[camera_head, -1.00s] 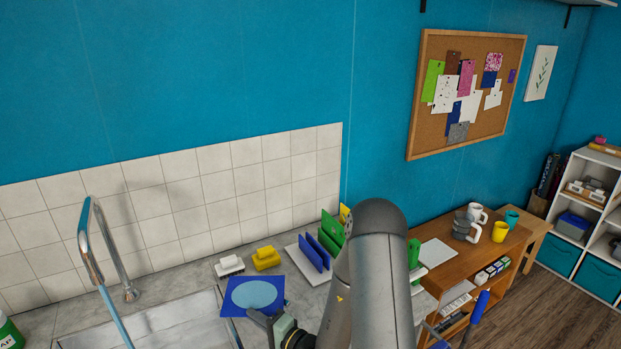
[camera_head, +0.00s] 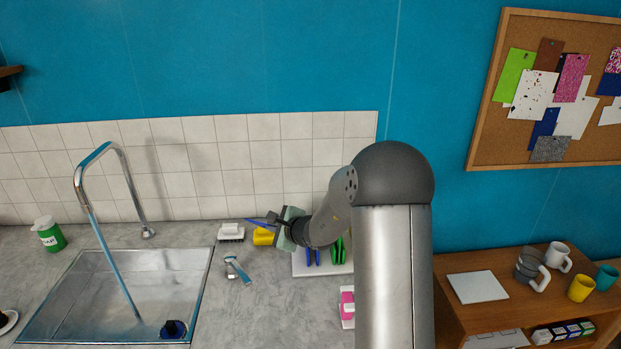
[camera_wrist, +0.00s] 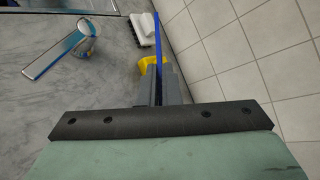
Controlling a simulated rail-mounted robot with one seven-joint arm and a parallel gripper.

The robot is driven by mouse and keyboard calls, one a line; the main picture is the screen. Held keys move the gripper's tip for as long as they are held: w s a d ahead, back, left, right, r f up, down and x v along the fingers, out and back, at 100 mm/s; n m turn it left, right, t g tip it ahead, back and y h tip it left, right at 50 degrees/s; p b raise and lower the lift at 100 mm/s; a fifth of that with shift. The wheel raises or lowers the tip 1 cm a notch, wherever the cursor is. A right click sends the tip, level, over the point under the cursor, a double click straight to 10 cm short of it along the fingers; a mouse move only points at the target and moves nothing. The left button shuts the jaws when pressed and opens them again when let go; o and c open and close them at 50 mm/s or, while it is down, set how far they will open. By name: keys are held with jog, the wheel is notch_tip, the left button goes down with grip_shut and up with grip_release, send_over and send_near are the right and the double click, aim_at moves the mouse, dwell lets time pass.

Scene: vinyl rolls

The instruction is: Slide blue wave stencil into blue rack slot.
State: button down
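My gripper (camera_head: 274,218) is shut on the blue wave stencil (camera_head: 257,223), holding it above the counter near the tiled wall. The stencil shows nearly edge-on, as a thin blue strip pointing left, so its wave face is hidden. In the wrist view the stencil (camera_wrist: 158,42) is a narrow blue line rising from between the fingertips (camera_wrist: 158,88). The rack (camera_head: 311,269) has a white base with blue upright dividers (camera_head: 312,256) and green ones (camera_head: 337,251). It stands to the right of and below my gripper, partly hidden by my arm.
A yellow block (camera_head: 263,237) and a white brush (camera_head: 231,232) sit by the wall below the stencil. A pink item (camera_head: 347,303) is in front of the rack. The sink (camera_head: 120,293) is at left.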

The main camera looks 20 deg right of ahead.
jog(key=w+d+r+m+g+h, duration=0.2)
jog(key=d+r+m+h, duration=0.5)
jog(key=d+r+m, duration=0.4)
jog(key=w+d+m, duration=0.1)
jog(key=d+m, duration=0.1)
jog(key=m, duration=0.4)
jog(key=shift+w+d+r+m+h, duration=0.15)
jog(key=shift+w+m+h, duration=0.1)
jog(key=shift+m+h, duration=0.05)
jog(key=shift+r+p, duration=0.15)
jog(key=shift+p, duration=0.2)
notch_tip(320, 180, down, 13)
jog(key=b, duration=1.1)
jog(key=shift+f+b, duration=0.95)
jog(key=shift+f, duration=0.2)
jog(key=c, duration=1.6)
grip_release()
jog(key=shift+o, duration=0.2)
jog(key=shift+s, duration=0.1)
jog(key=p+v, duration=0.2)
jog(key=v, duration=0.6)
